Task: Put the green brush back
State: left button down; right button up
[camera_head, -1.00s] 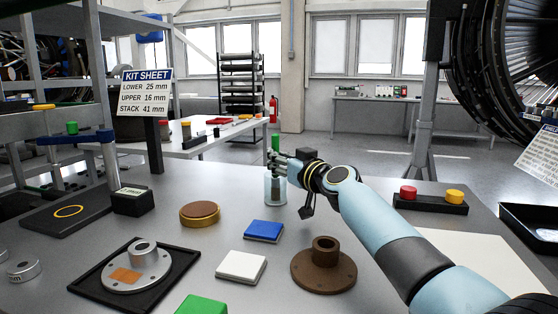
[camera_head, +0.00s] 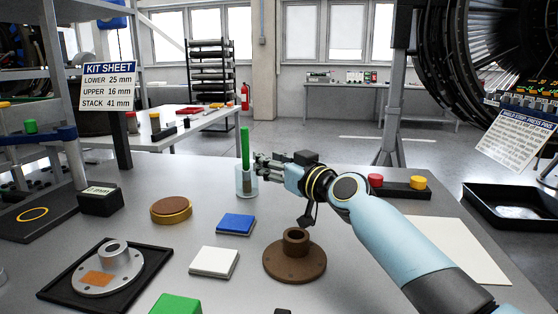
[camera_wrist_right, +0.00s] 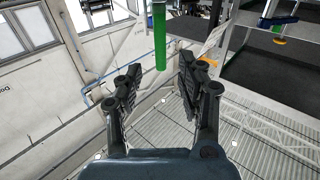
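The green brush (camera_head: 245,148) stands nearly upright in a clear glass jar (camera_head: 240,186) near the back edge of the table. Its green handle sticks up above the rim, and its lower part shows through the glass. My right gripper (camera_head: 261,166) is just right of the handle, at about rim height, pointing left at it. In the right wrist view the gripper (camera_wrist_right: 158,65) has its fingers wide apart, and the green brush (camera_wrist_right: 160,36) shows beyond them in the gap, touching neither finger. My left gripper is in neither view.
A brown flanged part (camera_head: 295,262), a white block (camera_head: 214,263), a blue block (camera_head: 236,225) and a round brown-and-gold disc (camera_head: 171,209) lie in front of the jar. A black button box (camera_head: 393,190) stands to the right. Bare table surrounds the jar.

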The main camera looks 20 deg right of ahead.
jog(key=v, duration=0.3)
dwell(0.5)
